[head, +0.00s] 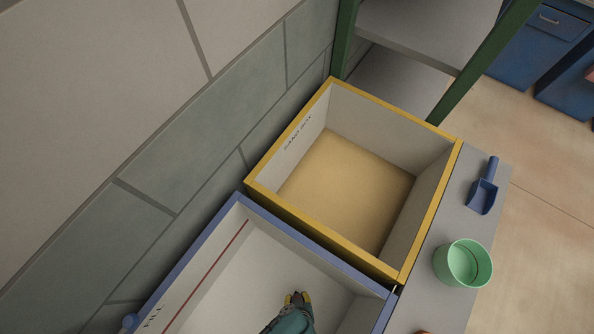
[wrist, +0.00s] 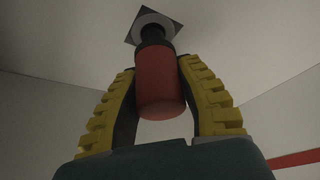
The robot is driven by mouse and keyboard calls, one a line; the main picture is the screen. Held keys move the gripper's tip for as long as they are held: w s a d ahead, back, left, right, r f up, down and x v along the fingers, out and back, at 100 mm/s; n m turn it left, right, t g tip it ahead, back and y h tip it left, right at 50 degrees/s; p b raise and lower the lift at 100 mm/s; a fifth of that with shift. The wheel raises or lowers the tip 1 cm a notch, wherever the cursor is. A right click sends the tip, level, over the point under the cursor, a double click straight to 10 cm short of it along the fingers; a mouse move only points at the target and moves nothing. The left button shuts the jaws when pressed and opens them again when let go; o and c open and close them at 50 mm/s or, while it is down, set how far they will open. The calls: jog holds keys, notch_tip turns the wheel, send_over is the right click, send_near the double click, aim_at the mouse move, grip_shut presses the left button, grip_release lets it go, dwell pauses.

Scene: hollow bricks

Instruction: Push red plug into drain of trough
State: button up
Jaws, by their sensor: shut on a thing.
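The red plug (wrist: 161,85) with a black end shows in the wrist view between the two yellow-padded fingers of my gripper (wrist: 160,68). My gripper is shut on it. The black end points at the drain (wrist: 150,20), a pale ring on a dark square plate in the trough floor. The black end overlaps the ring; I cannot tell how far in it is. In the head view my gripper (head: 297,298) is down inside the blue-rimmed trough (head: 310,243), near the bottom edge of the picture. The plug and drain are hidden there.
A yellow-rimmed sand box (head: 429,213) adjoins the trough. On the grey ledge to the right are a green cup (head: 462,264) and a blue scoop (head: 483,188). A block wall (head: 200,130) runs along the left. The trough walls surround my gripper.

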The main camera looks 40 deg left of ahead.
jog(key=shift+f+b, duration=0.95)
jog(key=shift+f, duration=0.35)
jog(key=o, duration=1)
